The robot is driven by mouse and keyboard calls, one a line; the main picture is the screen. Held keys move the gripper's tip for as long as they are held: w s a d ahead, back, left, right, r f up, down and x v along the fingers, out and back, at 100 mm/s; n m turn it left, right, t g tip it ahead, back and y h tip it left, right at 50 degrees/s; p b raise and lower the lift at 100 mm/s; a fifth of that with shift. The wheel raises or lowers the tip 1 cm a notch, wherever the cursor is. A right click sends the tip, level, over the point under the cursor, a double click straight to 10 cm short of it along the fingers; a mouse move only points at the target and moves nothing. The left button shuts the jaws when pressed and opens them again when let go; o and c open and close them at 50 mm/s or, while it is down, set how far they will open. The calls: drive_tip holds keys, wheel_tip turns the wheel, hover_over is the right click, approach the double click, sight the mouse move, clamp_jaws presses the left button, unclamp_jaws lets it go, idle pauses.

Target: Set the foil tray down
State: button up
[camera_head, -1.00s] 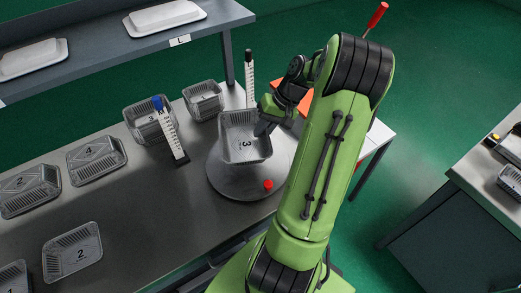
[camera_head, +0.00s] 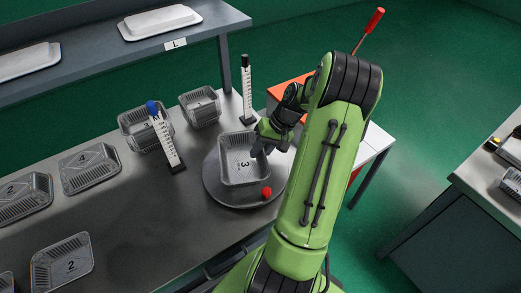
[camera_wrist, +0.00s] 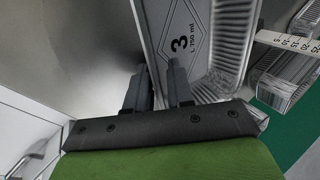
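The foil tray (camera_head: 236,174), a clear ribbed tray marked 3, sits upright over the round grey turntable (camera_head: 213,192) and appears to rest on it. My gripper (camera_head: 259,146) is at the tray's right wall. In the wrist view my gripper (camera_wrist: 160,72) has its two fingers on either side of that wall, with a visible gap between them. The tray's underside is hidden.
A red ball (camera_head: 266,192) lies on the turntable by the tray's near corner. A blue-topped scale post (camera_head: 166,140) and a black-topped post (camera_head: 246,90) stand nearby. Other trays (camera_head: 90,167) lie to the left. A shelf (camera_head: 120,40) runs behind.

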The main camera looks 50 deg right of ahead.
drive_tip(key=p+v, duration=0.4)
drive_tip(key=v, duration=0.8)
wheel_tip(320, 180, up, 5)
drive_tip(key=n+g+h, duration=0.1)
drive_tip(key=n+h, duration=0.1)
hover_over(250, 165)
drive_tip(key=a+r+n+h, duration=0.2)
drive_tip(key=a+r, duration=0.3)
drive_tip(key=a, duration=0.6)
drive_tip(key=s+a+r+n+t, duration=0.2)
drive_tip(key=s+a+n+t, duration=0.1)
drive_tip(key=s+a, duration=0.7)
drive_tip(key=shift+s+a+n, duration=0.4)
drive_tip(key=shift+s, duration=0.5)
